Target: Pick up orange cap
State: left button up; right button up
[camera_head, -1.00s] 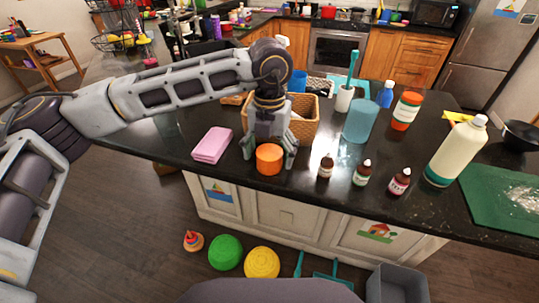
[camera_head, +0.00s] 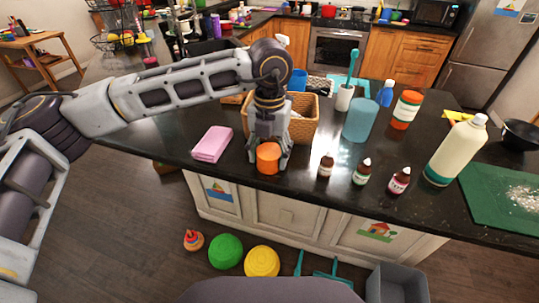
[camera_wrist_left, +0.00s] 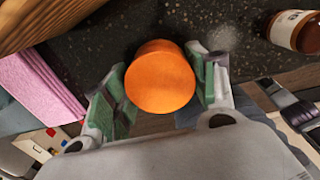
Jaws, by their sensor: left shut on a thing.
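The orange cap (camera_head: 268,158) is near the front edge of the dark counter, between the fingers of my left gripper (camera_head: 269,156). In the left wrist view the orange cap (camera_wrist_left: 160,80) is round and sits between the green-padded fingers of my left gripper (camera_wrist_left: 163,92). The gripper is shut on it from both sides. I cannot tell whether the cap is touching the counter. My right gripper is not in view.
Several small brown bottles, one nearby (camera_head: 326,166), stand to the right. A blue cup (camera_head: 360,119) and a large cream bottle (camera_head: 455,152) are farther right.

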aim_at(270, 151)
pick_arm(q)
jog(key=shift+r, duration=0.8)
notch_tip(270, 151, up, 7)
jog(key=shift+f+b, duration=0.1)
jog(key=shift+b, duration=0.35)
jog(key=shift+r, duration=0.75)
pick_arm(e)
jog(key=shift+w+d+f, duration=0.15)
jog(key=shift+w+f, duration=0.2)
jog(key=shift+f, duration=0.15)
